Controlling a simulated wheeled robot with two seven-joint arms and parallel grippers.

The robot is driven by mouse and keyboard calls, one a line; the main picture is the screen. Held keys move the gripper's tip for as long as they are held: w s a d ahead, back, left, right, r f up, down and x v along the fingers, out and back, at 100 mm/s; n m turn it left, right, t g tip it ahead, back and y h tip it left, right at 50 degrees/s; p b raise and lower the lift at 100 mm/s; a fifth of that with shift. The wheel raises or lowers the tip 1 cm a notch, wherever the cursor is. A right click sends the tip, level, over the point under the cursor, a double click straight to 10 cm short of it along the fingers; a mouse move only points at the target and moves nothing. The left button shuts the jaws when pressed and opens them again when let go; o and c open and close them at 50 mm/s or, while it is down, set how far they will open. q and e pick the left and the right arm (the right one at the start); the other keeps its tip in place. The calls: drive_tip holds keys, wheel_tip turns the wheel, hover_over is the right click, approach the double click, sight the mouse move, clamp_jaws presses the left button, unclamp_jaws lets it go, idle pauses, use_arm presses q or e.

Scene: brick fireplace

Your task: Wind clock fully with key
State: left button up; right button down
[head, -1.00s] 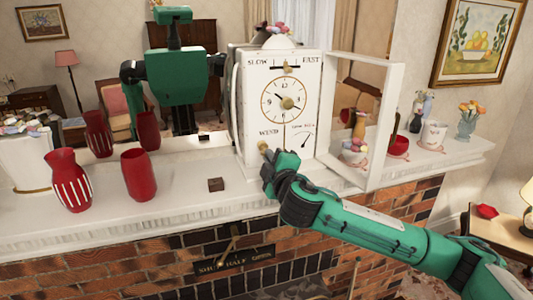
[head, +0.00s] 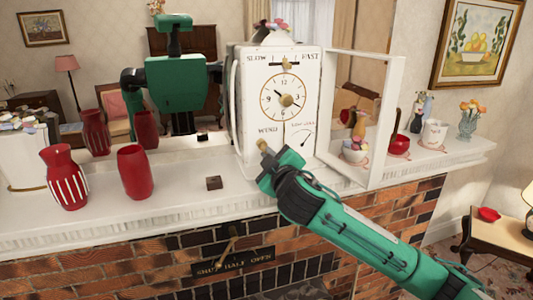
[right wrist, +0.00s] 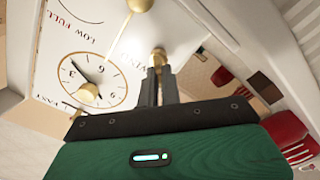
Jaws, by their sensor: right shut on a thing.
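The white clock (head: 252,105) stands on the mantel, its framed door (head: 366,165) swung open to the right. Its face has a round dial (head: 285,97), a word that reads WIND, and a small gauge (head: 303,138). In the right wrist view the gauge (right wrist: 85,8) is marked LOW and FULL; I cannot read its level. My right gripper (head: 266,155) is at the face's lower left, shut on the brass key (head: 262,145). In the right wrist view the fingers (right wrist: 157,82) hold the key (right wrist: 158,57) against the face by the WIND word. My left gripper is not in view.
Red vases (head: 134,172) stand on the mantel (head: 110,212) at left, with a small dark block (head: 213,183) left of the clock. Cups and flowers (head: 434,133) are right of the door. A mirror behind shows my reflection. The brick fireplace (head: 160,258) is below.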

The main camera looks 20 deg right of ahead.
drive_tip(key=shift+f, duration=0.15)
drive_tip(key=shift+a+f+m+b, duration=0.1)
drive_tip(key=shift+f+m+b, duration=0.1)
drive_tip(key=shift+m+b, duration=0.5)
drive_tip(key=shift+m, duration=0.7)
drive_tip(key=shift+r+m, duration=0.3)
drive_tip(key=shift+m, duration=0.6)
